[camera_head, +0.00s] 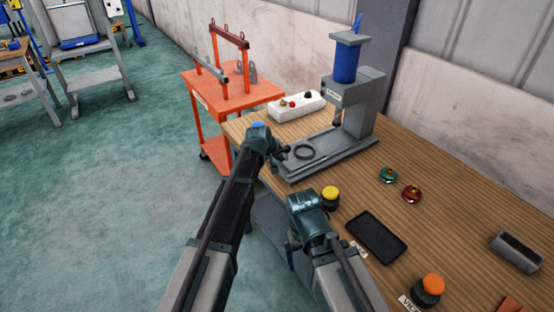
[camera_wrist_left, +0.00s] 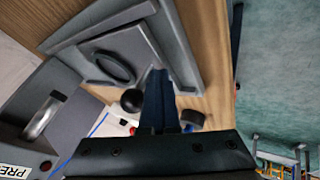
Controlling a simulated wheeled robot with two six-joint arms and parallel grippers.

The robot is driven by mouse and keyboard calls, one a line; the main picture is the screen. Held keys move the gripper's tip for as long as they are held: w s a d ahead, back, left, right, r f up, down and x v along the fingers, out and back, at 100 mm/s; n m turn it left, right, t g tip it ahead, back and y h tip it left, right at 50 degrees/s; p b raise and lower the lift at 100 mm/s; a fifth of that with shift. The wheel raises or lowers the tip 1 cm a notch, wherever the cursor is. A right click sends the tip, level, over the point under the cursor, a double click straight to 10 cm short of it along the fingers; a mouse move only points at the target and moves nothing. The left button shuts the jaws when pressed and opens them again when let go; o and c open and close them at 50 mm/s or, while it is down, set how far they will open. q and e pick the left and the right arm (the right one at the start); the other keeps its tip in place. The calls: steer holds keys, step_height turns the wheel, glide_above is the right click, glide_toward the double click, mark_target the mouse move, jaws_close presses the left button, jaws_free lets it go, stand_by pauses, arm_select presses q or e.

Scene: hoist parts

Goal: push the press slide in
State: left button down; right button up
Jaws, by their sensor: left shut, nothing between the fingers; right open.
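The grey press (camera_head: 362,100) with a blue cylinder stands on the wooden table. Its slide (camera_head: 322,152) is a flat grey plate in the base, bearing a dark ring (camera_head: 303,151); the slide also shows in the left wrist view (camera_wrist_left: 140,48). A black ball knob (camera_wrist_left: 132,100) is beside my left fingers there. My left gripper (camera_head: 282,153) is shut and empty at the slide's outer end, close to the plate; contact is unclear. My right gripper (camera_head: 306,214) is low over the table's near edge; its fingers are mostly hidden.
A white control box (camera_head: 297,106) stands behind the press base. A yellow button (camera_head: 330,194), a black tray (camera_head: 376,238), an orange button (camera_head: 431,288) and small green and red parts lie on the table (camera_head: 455,215). An orange cart (camera_head: 262,92) stands beyond its left end.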

mark_target(308, 148)
arm_select(q)
steer(key=w+d, duration=0.3)
steer(key=d, duration=0.1)
steer(key=w+d, duration=0.3)
steer(key=d, duration=0.1)
steer(key=w+d, duration=0.3)
steer(key=d, duration=0.1)
steer(key=shift+d, duration=0.1)
steer(key=shift+w+d, duration=0.3)
steer(key=shift+d, duration=0.2)
steer(key=shift+s+a, duration=0.3)
steer(key=shift+a, duration=0.2)
steer(key=a, duration=0.1)
steer(key=s+a, duration=0.1)
steer(key=shift+s+a, duration=0.2)
steer(key=shift+a, duration=0.1)
steer(key=p+v, duration=0.8)
steer(key=v, duration=0.2)
steer(key=shift+a, duration=0.2)
